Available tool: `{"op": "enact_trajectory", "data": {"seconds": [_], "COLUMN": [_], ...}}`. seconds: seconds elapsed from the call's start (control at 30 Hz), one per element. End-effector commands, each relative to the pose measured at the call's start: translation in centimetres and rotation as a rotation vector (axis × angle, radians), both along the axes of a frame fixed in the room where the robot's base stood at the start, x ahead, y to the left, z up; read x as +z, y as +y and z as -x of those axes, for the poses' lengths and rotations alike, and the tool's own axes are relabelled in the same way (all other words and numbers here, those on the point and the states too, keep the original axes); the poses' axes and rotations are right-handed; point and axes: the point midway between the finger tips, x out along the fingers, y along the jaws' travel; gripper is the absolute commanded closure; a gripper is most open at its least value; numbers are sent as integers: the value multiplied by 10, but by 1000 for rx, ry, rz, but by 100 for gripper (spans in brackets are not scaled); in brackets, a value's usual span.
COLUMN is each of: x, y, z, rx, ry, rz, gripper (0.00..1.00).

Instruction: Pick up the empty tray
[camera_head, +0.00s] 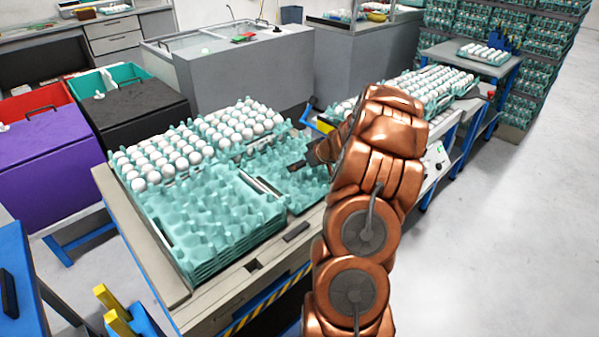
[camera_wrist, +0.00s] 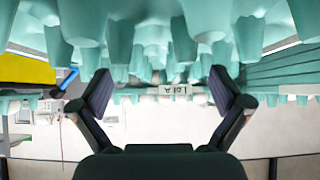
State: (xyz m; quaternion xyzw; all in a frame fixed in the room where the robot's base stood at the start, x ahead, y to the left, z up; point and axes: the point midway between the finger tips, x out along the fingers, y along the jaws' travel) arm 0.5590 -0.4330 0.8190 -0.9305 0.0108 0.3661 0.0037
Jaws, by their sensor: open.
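Empty teal trays (camera_head: 215,225) are stacked at the table's front left, with bare cups and pegs on top. Another empty teal tray (camera_head: 290,180) lies to their right, partly hidden by my copper arm. My dark gripper (camera_head: 297,165) is low at this right-hand tray, apparently at or just over its surface. In the wrist view, my gripper (camera_wrist: 163,90) has its two fingers wide apart with nothing held between them. Teal tray pegs (camera_wrist: 150,40) fill the top of that view, close to the fingertips. Whether a finger touches the tray cannot be told.
Trays filled with white eggs (camera_head: 165,158) stand behind the empty ones, left and back. More egg trays (camera_head: 440,85) are on the conveyor beyond my arm. A purple bin (camera_head: 50,165) and a black bin (camera_head: 145,120) stand left of the table. Open floor lies at right.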

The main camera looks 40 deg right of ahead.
Motion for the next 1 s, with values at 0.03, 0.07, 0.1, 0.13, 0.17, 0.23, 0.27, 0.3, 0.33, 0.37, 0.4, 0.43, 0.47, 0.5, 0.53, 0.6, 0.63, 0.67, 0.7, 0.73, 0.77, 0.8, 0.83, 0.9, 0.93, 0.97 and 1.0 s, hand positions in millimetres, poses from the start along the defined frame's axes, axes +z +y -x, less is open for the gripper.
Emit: {"op": "enact_trajectory", "data": {"seconds": [0.03,0.07,0.1,0.13,0.17,0.23,0.27,0.3,0.33,0.37,0.4,0.43,0.47,0.5,0.53,0.6,0.63,0.67,0.7,0.73,0.77,0.8,0.83,0.9,0.93,0.97,1.0], "x": [-1,-2,-4,-6,-8,-12,-14,-16,-19,-21,-25,-26,-28,-29,-30,-32,-33,-34,-34,-34,-34,-35,-35,-35,-35,-35,-35], "y": [0,0,-1,-1,-1,-3,-3,-3,-4,-4,-4,-4,-4,-4,-5,-5,-5,-5,-5,-5,-5,-5,-5,-5,-5,-5,-5], "z": [-1,-3,-5,-6,-8,-13,-15,-17,-19,-21,-25,-27,-29,-31,-32,-35,-36,-36,-36,-37,-37,-37,-37,-37,-37,-37,-37], "rx": [1,1,1,0,1,1,1,2,2,2,2,3,2,1,1,0,1,1,0,0,1,1,1,1,1,1,1], "ry": [1,2,2,2,3,2,3,3,4,4,5,4,3,2,2,0,0,0,0,0,0,0,0,0,0,0,0], "rz": [-1,-1,-2,-3,-2,-2,-2,-3,-2,-4,-4,-3,-2,-1,-1,-1,-1,-1,0,0,1,-1,0,-1,-1,-1,-1], "gripper": [0,0,0,0,0,0,0,0,0,0,0,0,0,0,0,0,0,0,0,0,0,0,0,0,1,4,8]}}
